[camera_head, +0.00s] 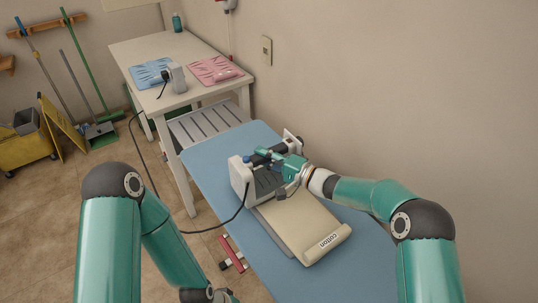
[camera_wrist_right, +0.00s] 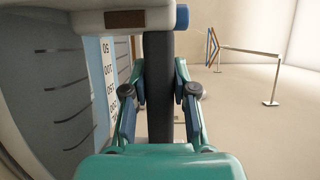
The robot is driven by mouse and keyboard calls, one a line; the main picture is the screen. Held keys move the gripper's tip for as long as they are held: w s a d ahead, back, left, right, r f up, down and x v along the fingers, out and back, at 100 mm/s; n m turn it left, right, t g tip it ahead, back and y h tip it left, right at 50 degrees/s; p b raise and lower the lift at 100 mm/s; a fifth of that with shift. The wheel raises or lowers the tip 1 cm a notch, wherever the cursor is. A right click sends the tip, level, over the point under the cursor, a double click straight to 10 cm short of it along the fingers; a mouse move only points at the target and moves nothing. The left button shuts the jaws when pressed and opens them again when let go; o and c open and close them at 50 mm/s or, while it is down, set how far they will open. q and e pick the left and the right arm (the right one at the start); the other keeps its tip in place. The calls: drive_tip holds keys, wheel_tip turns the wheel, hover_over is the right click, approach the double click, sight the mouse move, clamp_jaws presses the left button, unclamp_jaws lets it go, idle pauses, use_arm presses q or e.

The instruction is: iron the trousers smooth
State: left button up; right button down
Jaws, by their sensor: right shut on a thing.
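A beige folded garment (camera_head: 308,228), apparently the trousers, lies lengthwise on the blue ironing board (camera_head: 207,154). Its near end looks rolled or folded and bears the word "cotton". A bulky white and grey iron (camera_head: 240,180) is at the garment's far end; whether its sole touches the cloth is hidden. My right gripper (camera_head: 270,157) is shut on the iron's dark upright-looking handle (camera_wrist_right: 158,85), which runs between both fingers in the right wrist view (camera_wrist_right: 160,100). My left arm shows at the lower left, but its gripper is below the frame.
A black cable (camera_head: 217,226) loops from the iron beside the board toward the white table (camera_head: 140,50). The table holds blue cloth (camera_head: 150,72), pink cloth (camera_head: 214,70) and a small white device (camera_head: 177,78). A wall (camera_head: 420,90) bounds the board's right side.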

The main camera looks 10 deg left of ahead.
sight(254, 164)
drive_tip(key=shift+s+a+r, duration=0.2)
drive_tip(key=shift+s+a, duration=0.3)
drive_tip(key=shift+a, duration=0.1)
drive_tip(key=shift+s, duration=0.1)
drive_tip(key=shift+s+a, duration=1.05)
drive_tip(key=shift+a, duration=0.1)
drive_tip(key=shift+r+p, duration=3.15)
drive_tip(key=shift+r, duration=1.5)
drive_tip(key=shift+d, duration=0.1)
